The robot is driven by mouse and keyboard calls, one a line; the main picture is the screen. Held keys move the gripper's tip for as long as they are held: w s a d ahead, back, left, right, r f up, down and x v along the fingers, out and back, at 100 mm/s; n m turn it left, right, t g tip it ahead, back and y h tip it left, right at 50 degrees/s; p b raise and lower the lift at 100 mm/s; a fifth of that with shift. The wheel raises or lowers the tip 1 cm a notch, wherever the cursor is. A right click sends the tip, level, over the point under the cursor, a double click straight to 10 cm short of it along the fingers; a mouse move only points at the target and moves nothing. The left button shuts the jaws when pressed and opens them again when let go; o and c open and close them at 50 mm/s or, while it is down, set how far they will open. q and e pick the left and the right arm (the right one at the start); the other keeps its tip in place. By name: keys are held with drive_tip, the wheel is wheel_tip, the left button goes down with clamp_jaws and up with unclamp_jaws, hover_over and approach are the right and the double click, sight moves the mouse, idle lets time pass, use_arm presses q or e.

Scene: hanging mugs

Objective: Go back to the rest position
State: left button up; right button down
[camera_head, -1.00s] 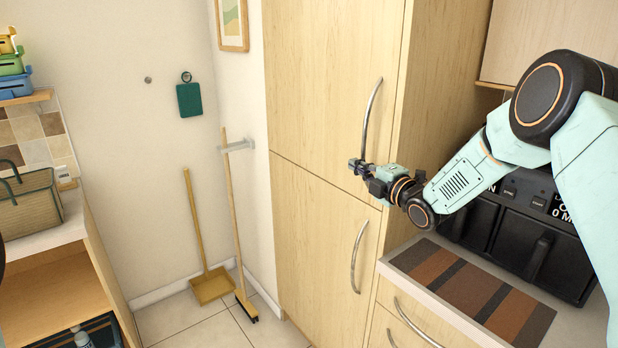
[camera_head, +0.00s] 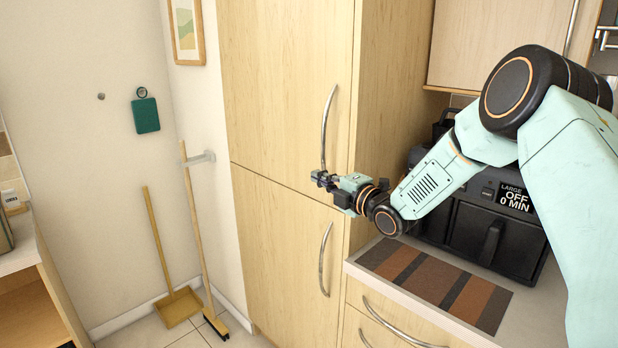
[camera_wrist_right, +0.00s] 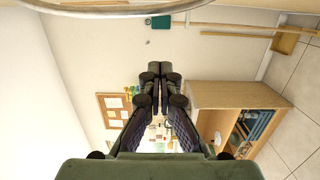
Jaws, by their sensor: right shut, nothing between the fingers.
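My right gripper (camera_head: 322,179) is in front of the tall wooden cabinet (camera_head: 285,90), by the lower end of the upper door's curved metal handle (camera_head: 325,125) in the head view. Its fingers are together with nothing between them. In the right wrist view the closed fingers (camera_wrist_right: 160,85) point out toward the room. A curved metal bar, likely the handle, crosses the top of that view; I cannot tell whether the gripper touches it. Both cabinet doors look closed. My left gripper is not in view.
A black appliance (camera_head: 475,225) and a striped mat (camera_head: 435,285) are on the counter below my right arm. A dustpan (camera_head: 178,306) and broom (camera_head: 200,240) lean at the wall. A wooden shelf unit (camera_head: 30,300) is at left.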

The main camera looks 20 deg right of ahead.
drive_tip(key=s+d, duration=0.1)
drive_tip(key=s, duration=0.2)
drive_tip(key=s+d, duration=0.1)
drive_tip(key=shift+s+d, duration=0.35)
drive_tip(key=shift+s, duration=0.05)
